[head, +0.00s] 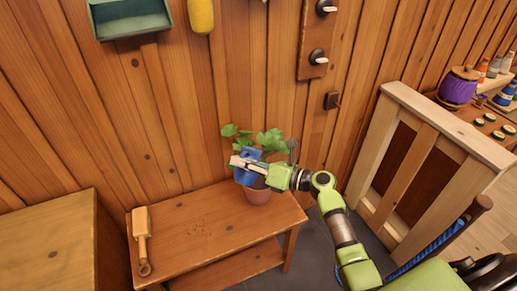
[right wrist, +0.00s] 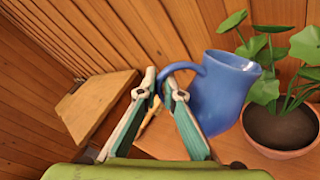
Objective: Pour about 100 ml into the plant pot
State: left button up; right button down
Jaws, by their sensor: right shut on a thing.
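A blue jug (right wrist: 220,92) is held by its handle in my right gripper (right wrist: 162,84), whose fingers are shut on the handle. In the right wrist view the jug leans a little towards the plant pot (right wrist: 282,130), its spout near the leaves. In the head view the jug (head: 247,177) is partly hidden by my right gripper (head: 243,163) and is in front of the plant (head: 262,140). The terracotta pot (head: 258,196) stands on the wooden bench. Dark soil shows in it in the wrist view. No liquid stream is visible. My left gripper is not in view.
The wooden bench (head: 190,241) has a wooden-handled tool (head: 141,236) at its left end and clear room between. A wooden box (head: 48,245) stands left. A pale wooden partition (head: 440,130) is to the right. A plank wall is close behind.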

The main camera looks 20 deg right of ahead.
jog(key=s+a+f+n+t+b, duration=0.1)
jog(key=s+a+f+n+b, duration=0.4)
jog(key=f+n+b, duration=0.3)
jog(key=shift+f+t+b, duration=0.3)
jog(key=shift+f+b, duration=0.5)
jog(key=shift+b, duration=1.4)
jog(key=shift+s, duration=0.1)
